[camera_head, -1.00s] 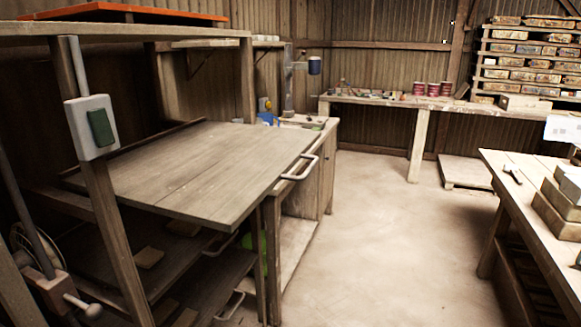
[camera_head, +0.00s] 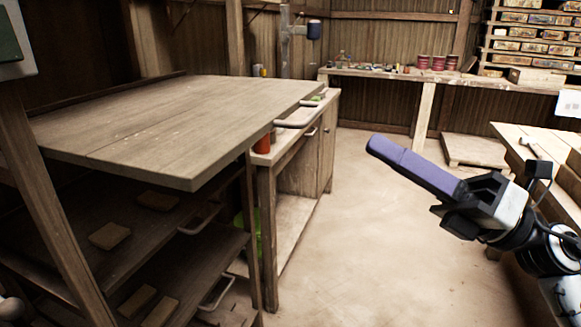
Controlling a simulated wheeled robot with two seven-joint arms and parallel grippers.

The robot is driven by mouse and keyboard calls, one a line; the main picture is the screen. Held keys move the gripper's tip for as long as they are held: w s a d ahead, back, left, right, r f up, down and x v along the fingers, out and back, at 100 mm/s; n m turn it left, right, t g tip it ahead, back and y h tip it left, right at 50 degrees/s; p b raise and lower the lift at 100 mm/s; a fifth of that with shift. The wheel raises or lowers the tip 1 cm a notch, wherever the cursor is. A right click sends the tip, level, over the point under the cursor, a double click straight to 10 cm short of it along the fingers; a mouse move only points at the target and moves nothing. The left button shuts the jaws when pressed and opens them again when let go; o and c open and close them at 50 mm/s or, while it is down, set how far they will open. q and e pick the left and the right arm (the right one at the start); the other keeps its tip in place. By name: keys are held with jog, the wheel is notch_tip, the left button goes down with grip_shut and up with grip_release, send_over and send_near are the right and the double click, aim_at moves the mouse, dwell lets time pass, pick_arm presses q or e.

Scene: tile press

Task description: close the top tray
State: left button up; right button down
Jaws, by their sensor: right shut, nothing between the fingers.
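The top tray (camera_head: 170,115) is a wide wooden board pulled out of the wooden rack on the left. Its pale handle (camera_head: 298,117) is on its right front edge. My right gripper (camera_head: 385,152) is at the right over the open floor, its purple fingers shut together and empty, pointing up and left toward the tray. It is well apart from the handle. My left gripper is not in view.
Lower trays with handles (camera_head: 216,291) and several small tiles (camera_head: 110,236) lie below the top tray. A rack post (camera_head: 50,215) stands at left. A cabinet (camera_head: 305,160) stands behind the tray. A workbench (camera_head: 520,140) is at right. The floor (camera_head: 360,250) between is clear.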

jog(key=s+n+g+h+b, duration=0.1)
jog(key=n+g, duration=0.2)
jog(key=n, duration=0.2)
jog(key=n+h, duration=0.3)
jog(key=n, duration=0.1)
send_near(267, 132)
jog(key=x, duration=0.5)
jog(key=shift+s+r+p, duration=0.1)
jog(key=shift+p, duration=0.25)
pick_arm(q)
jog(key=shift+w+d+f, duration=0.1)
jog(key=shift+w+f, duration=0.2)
pick_arm(e)
jog(key=shift+x, duration=0.8)
